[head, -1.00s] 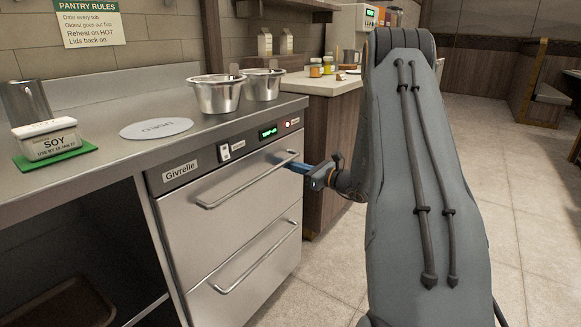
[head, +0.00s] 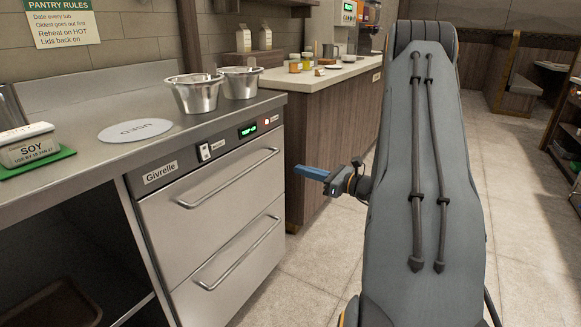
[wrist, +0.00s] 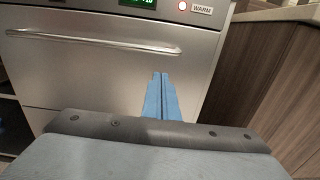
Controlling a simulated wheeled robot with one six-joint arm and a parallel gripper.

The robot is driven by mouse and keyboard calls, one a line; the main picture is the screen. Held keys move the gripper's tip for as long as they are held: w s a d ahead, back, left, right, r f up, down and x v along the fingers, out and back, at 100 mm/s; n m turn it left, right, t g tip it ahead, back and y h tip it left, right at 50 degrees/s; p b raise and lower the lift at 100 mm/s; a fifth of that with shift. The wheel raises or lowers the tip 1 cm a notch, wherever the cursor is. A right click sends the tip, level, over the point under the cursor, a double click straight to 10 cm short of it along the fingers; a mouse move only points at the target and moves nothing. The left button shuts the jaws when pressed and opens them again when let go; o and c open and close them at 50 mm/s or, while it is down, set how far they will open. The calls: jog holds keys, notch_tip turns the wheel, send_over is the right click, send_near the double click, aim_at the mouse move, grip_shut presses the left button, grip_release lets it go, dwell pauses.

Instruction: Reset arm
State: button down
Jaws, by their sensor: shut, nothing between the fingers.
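My gripper (head: 311,172) is shut and empty, its blue fingers together. In the head view it hangs in the air to the right of the steel drawer unit (head: 163,211), apart from it, pointing left. My arm fills the right middle of the head view.
Two metal pans (head: 195,94) (head: 241,82) and a grey round disc marked USED (head: 135,130) are on the steel counter. A SOY tub (head: 29,148) sits on a green mat at left. A wood-fronted counter (head: 330,125) stands behind. Open floor lies to the right.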

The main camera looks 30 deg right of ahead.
jog(key=s+a+r+n+g+y, duration=0.1)
jog(key=a+r+n+g+y, duration=0.2)
jog(key=a, duration=0.6)
jog(key=s+a+r+n+g+y, duration=0.1)
jog(key=a+n+g, duration=0.35)
jog(key=a, duration=0.45)
jog(key=s+a+r+n+g+h, duration=0.1)
jog(key=s+a+n+g+h, duration=0.1)
jog(key=s+a+n+g, duration=0.6)
jog(key=s+a+r+n+g+h, duration=0.2)
jog(key=s+a+n, duration=0.4)
jog(key=s+a, duration=0.6)
jog(key=s+a+n+t+h, duration=0.1)
jog(key=s+n+t+h, duration=0.1)
jog(key=s+n+h, duration=0.8)
jog(key=d+r+y+p, duration=0.1)
jog(key=d+r+p, duration=0.8)
jog(key=p, duration=1)
notch_tip(320, 180, up, 2)
jog(key=shift+s+d+r+m+y, duration=0.15)
jog(key=shift+s+r+m+y, duration=0.1)
jog(key=shift+s+m+y, duration=0.2)
